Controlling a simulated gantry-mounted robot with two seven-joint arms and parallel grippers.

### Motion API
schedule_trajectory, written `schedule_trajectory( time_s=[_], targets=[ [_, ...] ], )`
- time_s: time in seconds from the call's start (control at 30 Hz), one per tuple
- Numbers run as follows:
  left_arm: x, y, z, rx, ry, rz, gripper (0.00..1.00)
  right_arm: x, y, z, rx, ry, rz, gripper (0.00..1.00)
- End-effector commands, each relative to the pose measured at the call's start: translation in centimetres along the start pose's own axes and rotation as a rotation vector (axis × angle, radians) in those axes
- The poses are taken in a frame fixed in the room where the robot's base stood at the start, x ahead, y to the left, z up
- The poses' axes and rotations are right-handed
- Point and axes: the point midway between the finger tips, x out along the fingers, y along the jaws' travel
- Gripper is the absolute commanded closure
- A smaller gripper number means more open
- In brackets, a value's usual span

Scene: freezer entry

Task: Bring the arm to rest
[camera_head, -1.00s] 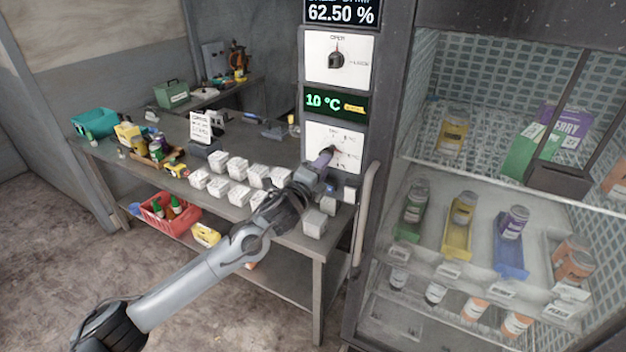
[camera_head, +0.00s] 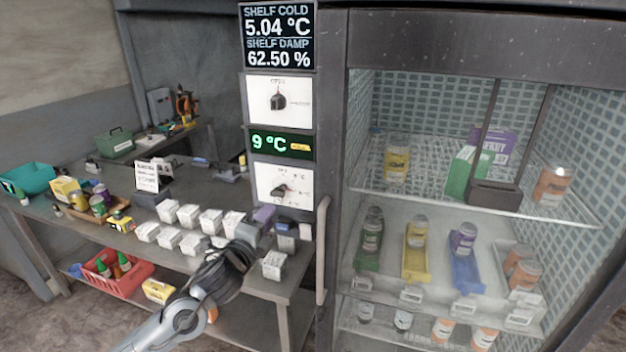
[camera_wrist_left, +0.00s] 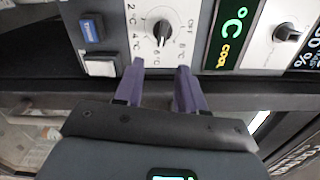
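My left gripper (camera_head: 264,216) has purple fingers and is in front of the freezer's control panel, just below the lower dial (camera_head: 283,190). In the left wrist view the gripper (camera_wrist_left: 160,70) is open, its two fingers apart with nothing between them. The lower dial (camera_wrist_left: 161,31) stands just beyond the fingertips and appears clear of them. It has a dark pointer on a white plate marked in °C and OFF. My left arm (camera_head: 185,318) reaches in from the bottom left, over the table front. My right gripper is not in view.
The green display (camera_head: 282,144) reads 9 °C, with an upper dial (camera_head: 279,100) above it. Several white boxes (camera_head: 186,214) stand on the table (camera_head: 118,180) close to my arm. The freezer (camera_head: 400,45) at right holds several jars on shelves. A red basket (camera_head: 118,283) sits below.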

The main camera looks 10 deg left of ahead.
Motion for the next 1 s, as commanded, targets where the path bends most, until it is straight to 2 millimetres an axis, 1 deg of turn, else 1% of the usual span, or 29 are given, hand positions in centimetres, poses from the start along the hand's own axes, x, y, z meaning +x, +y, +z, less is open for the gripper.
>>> schedule_trajectory(
  time_s=[0.07,0.17,0.27,0.3,0.37,0.4,0.47,0.5,0.57,0.6,0.67,0.7,0.77,0.8,0.83,0.9,1.0],
  targets=[
    [-0.1,1.1,-0.2,-0.001,0.003,0.016,0.61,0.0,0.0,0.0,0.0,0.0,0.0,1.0],
    [-0.6,3.9,-1.1,-0.008,0.014,0.056,0.61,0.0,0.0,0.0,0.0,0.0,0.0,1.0],
    [-1.5,8.4,-2.9,-0.031,0.036,0.121,0.61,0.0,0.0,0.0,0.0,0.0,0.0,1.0],
    [-2.1,10.6,-3.8,-0.048,0.045,0.153,0.61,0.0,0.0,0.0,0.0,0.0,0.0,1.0],
    [-3.5,14.1,-5.6,-0.082,0.065,0.205,0.61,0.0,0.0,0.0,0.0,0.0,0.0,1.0],
    [-4.8,16.4,-7.1,-0.113,0.081,0.24,0.61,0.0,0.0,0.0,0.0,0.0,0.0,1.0],
    [-7.0,19.5,-9.6,-0.168,0.106,0.29,0.61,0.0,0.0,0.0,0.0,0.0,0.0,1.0],
    [-8.7,21.3,-11.1,-0.208,0.119,0.323,0.61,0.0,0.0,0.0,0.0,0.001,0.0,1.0],
    [-11.3,23.7,-13.1,-0.268,0.129,0.377,0.61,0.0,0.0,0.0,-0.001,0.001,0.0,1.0],
    [-13.1,25.1,-14.2,-0.313,0.129,0.416,0.61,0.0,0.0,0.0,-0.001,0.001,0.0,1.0],
    [-15.9,26.9,-15.7,-0.389,0.121,0.478,0.61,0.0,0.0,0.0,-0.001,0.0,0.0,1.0],
    [-17.8,28.0,-16.5,-0.443,0.107,0.522,0.61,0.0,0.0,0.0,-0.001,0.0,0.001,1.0],
    [-20.8,29.5,-17.5,-0.529,0.079,0.59,0.61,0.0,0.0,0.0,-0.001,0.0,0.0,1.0],
    [-22.8,30.3,-17.9,-0.589,0.053,0.637,0.61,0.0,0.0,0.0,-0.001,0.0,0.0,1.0],
    [-24.2,30.8,-18.0,-0.632,0.031,0.671,0.61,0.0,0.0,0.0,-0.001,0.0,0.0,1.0],
    [-27.2,31.7,-18.2,-0.727,-0.025,0.745,0.61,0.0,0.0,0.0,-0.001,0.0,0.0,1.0],
    [-31.0,32.5,-17.9,-0.846,-0.117,0.837,0.61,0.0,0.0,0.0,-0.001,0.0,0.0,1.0]
  ],
)
